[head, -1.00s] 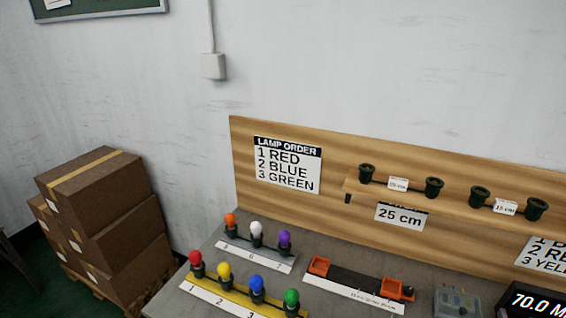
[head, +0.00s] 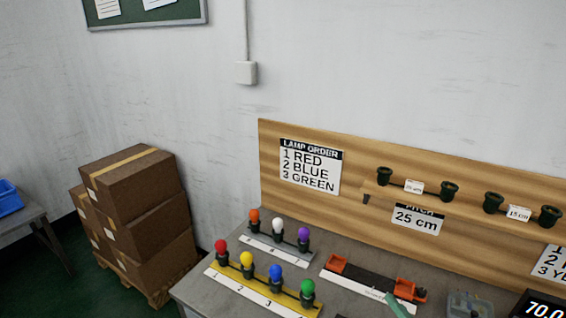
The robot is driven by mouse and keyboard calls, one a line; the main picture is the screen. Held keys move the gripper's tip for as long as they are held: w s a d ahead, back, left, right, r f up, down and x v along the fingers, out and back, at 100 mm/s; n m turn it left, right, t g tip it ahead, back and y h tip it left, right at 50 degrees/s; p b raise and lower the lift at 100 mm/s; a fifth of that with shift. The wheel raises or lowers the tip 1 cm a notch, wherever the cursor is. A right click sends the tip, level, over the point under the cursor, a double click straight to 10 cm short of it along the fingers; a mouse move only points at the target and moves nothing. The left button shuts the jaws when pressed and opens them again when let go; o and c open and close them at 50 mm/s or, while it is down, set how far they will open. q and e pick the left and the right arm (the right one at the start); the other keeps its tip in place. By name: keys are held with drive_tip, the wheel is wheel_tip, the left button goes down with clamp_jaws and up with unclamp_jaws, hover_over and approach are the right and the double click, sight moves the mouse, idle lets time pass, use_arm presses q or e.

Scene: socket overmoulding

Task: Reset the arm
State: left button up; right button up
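No whole gripper shows in the head view. A small teal piece (head: 400,305) juts in from the bottom edge, in front of the orange-ended fixture (head: 375,281); it may be a tip of my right gripper, and its opening cannot be seen. My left gripper is out of view. The lamps stand upright in two racks: the yellow rack (head: 230,281) holds red, yellow, blue and green ones, and the grey rack (head: 265,250) holds orange, white and purple ones.
A wooden back panel (head: 365,234) carries a lamp-order sign (head: 310,167) and a shelf with black socket pairs. A clear box (head: 468,305) and a display (head: 542,307) stand at the lower right. Cardboard boxes (head: 140,215) are stacked left of the bench. A blue bin (head: 9,198) is at the far left.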

drive_tip(key=s+a+f+n+g+y, duration=0.3)
drive_tip(key=s+a+n+g, duration=0.4)
drive_tip(key=n, duration=0.7)
drive_tip(key=s+d+f+n+g+h, duration=0.3)
drive_tip(key=s+d+n+g+h, duration=0.35)
drive_tip(key=s+d+n, duration=0.35)
wheel_tip(320, 180, down, 31)
drive_tip(key=s+a+m+g+b, duration=0.1)
drive_tip(key=s+a+b, duration=0.15)
drive_tip(key=b, duration=0.45)
use_arm(q)
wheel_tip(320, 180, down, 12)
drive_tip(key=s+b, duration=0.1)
drive_tip(key=b, duration=0.4)
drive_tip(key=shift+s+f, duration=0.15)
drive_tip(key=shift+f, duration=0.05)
use_arm(e)
drive_tip(key=s+d+f, duration=0.2)
drive_tip(key=s+f, duration=0.6)
drive_tip(key=f, duration=0.2)
drive_tip(key=s+d+f+g, duration=0.1)
drive_tip(key=s+d+f, duration=0.1)
drive_tip(key=s+f, duration=0.6)
wheel_tip(320, 180, down, 3)
drive_tip(key=shift+s+r+h, duration=0.1)
drive_tip(key=shift+s+h, duration=0.25)
